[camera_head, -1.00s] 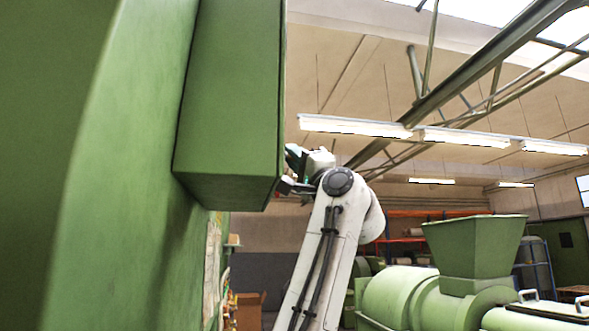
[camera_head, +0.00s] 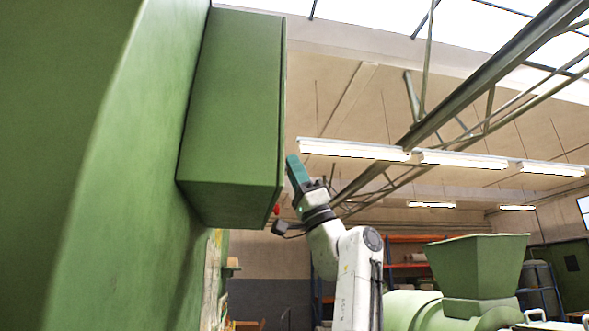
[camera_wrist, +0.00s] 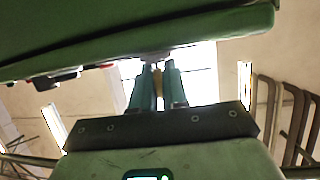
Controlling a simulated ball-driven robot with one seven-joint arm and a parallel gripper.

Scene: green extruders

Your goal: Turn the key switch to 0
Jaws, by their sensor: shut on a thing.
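My gripper (camera_wrist: 156,70) has teal fingers, close together and pointing up at the green control box (camera_wrist: 200,30) in the wrist view. It is shut on a small pale part, which I take to be the key switch (camera_wrist: 156,56), at the lower edge of the box. The fingers hide most of that part, so its position mark cannot be read. In the head view the gripper (camera_head: 297,172) is at the right edge of the green box (camera_head: 230,130); the switch is not visible there.
Red and dark buttons (camera_wrist: 66,76) stick out of the box left of the fingers in the wrist view. A red button (camera_head: 277,209) shows below the gripper in the head view. A green machine with a hopper (camera_head: 475,268) stands at the right.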

